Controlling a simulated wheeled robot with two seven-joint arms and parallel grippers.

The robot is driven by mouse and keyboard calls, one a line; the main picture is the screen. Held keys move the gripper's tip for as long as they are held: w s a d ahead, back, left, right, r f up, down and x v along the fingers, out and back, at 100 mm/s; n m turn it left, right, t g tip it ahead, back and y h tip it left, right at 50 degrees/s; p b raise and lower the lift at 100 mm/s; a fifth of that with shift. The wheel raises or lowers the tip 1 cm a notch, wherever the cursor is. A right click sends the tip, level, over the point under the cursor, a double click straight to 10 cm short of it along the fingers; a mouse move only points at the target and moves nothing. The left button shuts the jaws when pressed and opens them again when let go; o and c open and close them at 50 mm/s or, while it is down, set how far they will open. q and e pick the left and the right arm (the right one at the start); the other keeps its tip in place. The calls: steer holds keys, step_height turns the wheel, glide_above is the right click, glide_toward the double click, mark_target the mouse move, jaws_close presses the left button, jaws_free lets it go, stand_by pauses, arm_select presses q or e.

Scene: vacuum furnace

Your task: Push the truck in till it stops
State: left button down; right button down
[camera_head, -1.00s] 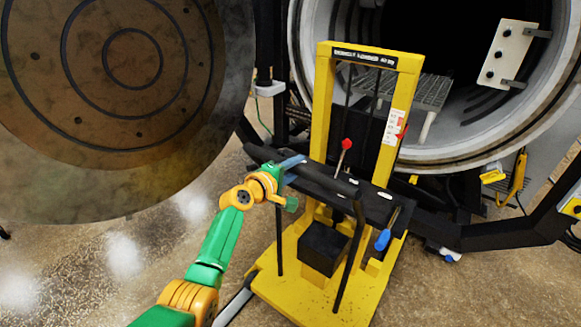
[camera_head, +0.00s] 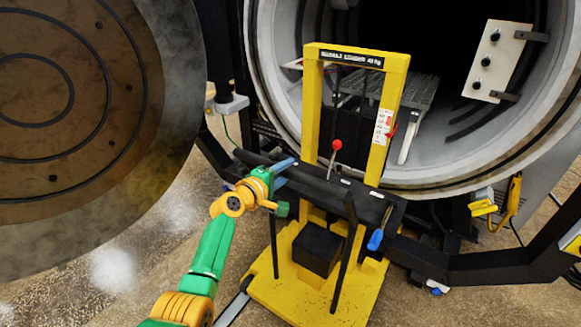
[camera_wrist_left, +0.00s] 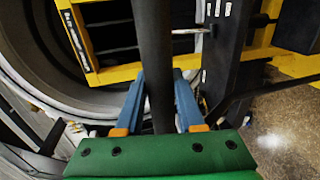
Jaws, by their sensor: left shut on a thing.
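The yellow truck (camera_head: 312,120) stands upright in front of the round furnace opening (camera_head: 420,100), its mast close to the opening's lower rim. Its black push bar (camera_head: 312,176) runs across the near side. My left gripper (camera_head: 284,172) is shut on the left part of this bar. In the left wrist view the dark bar (camera_wrist_left: 155,70) passes between the two blue fingers (camera_wrist_left: 160,100). Whether the truck touches the furnace is hidden behind its mast and base. My right gripper is not in view.
The big round furnace door (camera_head: 80,120) hangs open at the left. A grey rack (camera_head: 410,95) lies inside the chamber. A red-knobbed lever (camera_head: 336,146) and a blue-handled lever (camera_head: 376,238) are on the truck. A black frame (camera_head: 490,267) runs along the lower right.

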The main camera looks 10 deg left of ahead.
arm_select(q)
steer(key=shift+s+f, duration=0.2)
steer(key=shift+s, duration=0.15)
steer(key=shift+r, duration=0.15)
steer(key=c, duration=1)
jaws_free()
steer(key=shift+r, duration=0.1)
steer(key=o, duration=0.4)
steer(key=shift+w+d, duration=0.15)
steer(key=shift+w, duration=0.1)
steer(key=shift+o, duration=0.4)
steer(key=shift+w+d, duration=0.25)
steer(key=shift+w, duration=0.15)
steer(key=shift+s+a+r, duration=0.1)
steer(key=shift+s+a, duration=0.2)
steer(key=shift+s, duration=0.15)
steer(key=p+v, duration=0.1)
steer(key=v, duration=0.5)
steer(key=shift+s, duration=0.15)
steer(key=shift+d, duration=0.1)
